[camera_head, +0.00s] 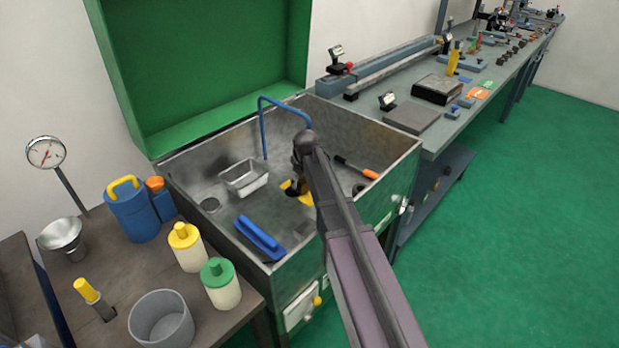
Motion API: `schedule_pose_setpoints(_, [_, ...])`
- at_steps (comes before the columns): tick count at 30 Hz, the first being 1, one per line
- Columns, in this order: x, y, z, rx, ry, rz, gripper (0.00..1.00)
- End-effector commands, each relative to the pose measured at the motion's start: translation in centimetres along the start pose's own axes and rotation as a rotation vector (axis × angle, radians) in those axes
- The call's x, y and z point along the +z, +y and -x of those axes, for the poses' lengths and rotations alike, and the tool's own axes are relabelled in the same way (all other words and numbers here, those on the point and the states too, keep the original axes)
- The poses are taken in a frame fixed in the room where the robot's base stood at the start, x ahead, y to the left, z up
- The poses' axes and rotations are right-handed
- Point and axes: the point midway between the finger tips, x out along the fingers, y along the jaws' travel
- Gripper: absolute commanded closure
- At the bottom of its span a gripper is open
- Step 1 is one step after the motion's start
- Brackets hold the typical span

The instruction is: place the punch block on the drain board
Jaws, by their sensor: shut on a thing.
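My gripper (297,188) reaches down into an open metal wash basin (403,160), near its middle. My arm covers part of it and comes in from the lower right. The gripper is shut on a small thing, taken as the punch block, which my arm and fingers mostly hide. Yellow parts show at and just below the fingers; I cannot tell whether they belong to the held thing. I cannot clearly make out a separate drain board; the basin floor (222,225) around the gripper is grey metal.
A metal tray (243,177), a blue brush-like block (259,238) and an orange-handled tool (357,168) lie in the basin. A blue spout (262,125) rises at its back. Yellow-capped (187,247) and green-capped (220,284) bottles stand on the left bench.

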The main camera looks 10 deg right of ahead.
Motion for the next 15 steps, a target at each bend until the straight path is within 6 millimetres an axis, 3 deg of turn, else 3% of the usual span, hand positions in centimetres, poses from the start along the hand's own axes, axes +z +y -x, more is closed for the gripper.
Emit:
schedule_pose_setpoints(10, [-0.1, 4.5, -0.5, 0.001, 0.001, -0.002, 0.89])
schedule_pose_setpoints(15, [0.4, 4.0, -1.8, 0.000, 0.001, 0.000, 0.89])
